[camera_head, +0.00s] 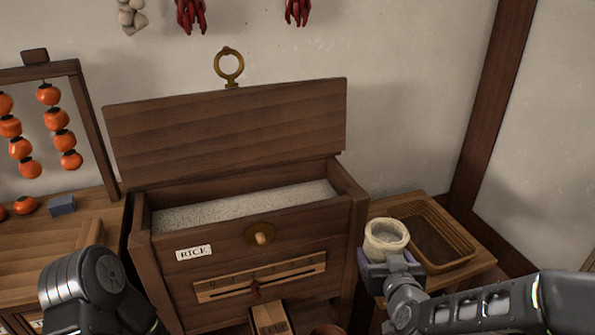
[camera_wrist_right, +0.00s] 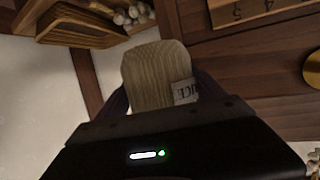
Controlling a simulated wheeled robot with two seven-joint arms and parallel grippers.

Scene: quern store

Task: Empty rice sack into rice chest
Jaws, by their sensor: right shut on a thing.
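The rice chest (camera_head: 188,255) is dark wood with a RICE label, and its lid (camera_head: 230,125) stands open at the back. Pale rice (camera_head: 245,206) shows inside, below the rim. My right gripper (camera_head: 388,265) is shut on the small cream rice sack (camera_head: 386,232), which is upright with its mouth open, just right of the chest. Its greyish inside shows, but I cannot tell how full it is. In the right wrist view the sack (camera_wrist_right: 150,75) sits between the fingers, with a partly hidden label (camera_wrist_right: 185,92). My left arm shows at lower left, its gripper out of frame.
A woven basket (camera_head: 455,225) stands on a low wooden stand (camera_head: 485,256) behind the sack. A rack of persimmons (camera_head: 60,118) and a blue block (camera_head: 62,205) are at left. A brass ring (camera_head: 228,65) is on the wall behind the lid.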

